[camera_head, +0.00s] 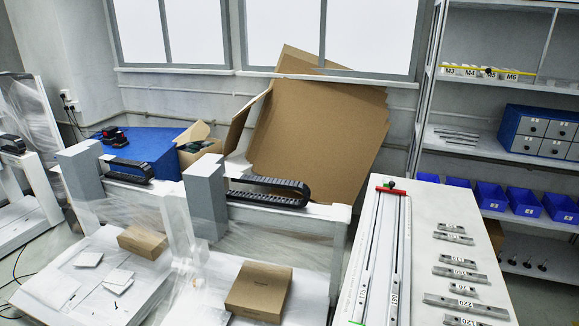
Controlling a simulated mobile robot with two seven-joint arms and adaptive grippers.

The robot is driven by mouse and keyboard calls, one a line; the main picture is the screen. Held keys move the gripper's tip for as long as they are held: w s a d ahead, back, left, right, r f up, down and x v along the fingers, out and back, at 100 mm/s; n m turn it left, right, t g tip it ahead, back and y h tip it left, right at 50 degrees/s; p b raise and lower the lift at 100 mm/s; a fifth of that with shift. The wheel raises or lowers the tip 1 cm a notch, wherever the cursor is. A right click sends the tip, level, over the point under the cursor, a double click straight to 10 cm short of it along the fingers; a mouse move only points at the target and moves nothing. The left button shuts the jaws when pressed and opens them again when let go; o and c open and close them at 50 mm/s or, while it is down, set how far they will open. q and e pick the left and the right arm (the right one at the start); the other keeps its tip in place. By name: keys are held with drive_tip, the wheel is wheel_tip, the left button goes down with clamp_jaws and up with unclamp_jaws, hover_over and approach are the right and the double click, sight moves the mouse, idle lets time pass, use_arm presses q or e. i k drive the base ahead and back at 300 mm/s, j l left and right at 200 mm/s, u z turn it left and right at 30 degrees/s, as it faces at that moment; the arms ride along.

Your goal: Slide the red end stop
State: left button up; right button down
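The red end stop (385,190) is a short red bar lying across the far end of the long pale rails (377,260). A small dark knob sits on it near its middle. The rails run from the far end of the white table (458,210) toward the bottom of the picture, where they are cut off. Neither of my grippers shows in the head view.
Several metal rail pieces (466,306) with number labels lie right of the rails. Shelves (475,148) with blue bins (490,196) stand behind at the right. A cardboard box (258,291) lies left of the table. Large cardboard sheets (318,130) lean by the window.

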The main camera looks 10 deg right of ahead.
sight(392, 183)
drive_tip(key=l+z, duration=0.1)
drive_tip(key=z, duration=0.35)
drive_tip(key=l+z, duration=0.1)
drive_tip(key=z, duration=0.4)
drive_tip(key=k+l+z, duration=0.1)
drive_tip(key=z, duration=0.35)
drive_tip(key=l+z, duration=0.1)
drive_tip(key=z, duration=0.4)
drive_tip(key=i+l+z, duration=0.3)
drive_tip(key=l, duration=0.35)
drive_tip(key=i+l+z, duration=0.35)
drive_tip(key=l, duration=0.25)
drive_tip(key=i+l+z, duration=0.3)
drive_tip(key=i+l, duration=0.2)
drive_tip(key=i+u, duration=1)
drive_tip(key=u, duration=0.15)
drive_tip(key=i+l+u, duration=0.4)
drive_tip(key=i+u, duration=0.25)
drive_tip(key=u, duration=0.15)
drive_tip(key=i+u, duration=0.25)
drive_tip(key=u, duration=0.15)
drive_tip(key=i+l+u, duration=0.1)
drive_tip(key=i+u, duration=0.15)
drive_tip(key=u, duration=0.15)
drive_tip(key=i+l+u, duration=0.2)
drive_tip(key=u, duration=0.2)
drive_tip(key=i+l+u, duration=0.2)
drive_tip(key=u, duration=0.2)
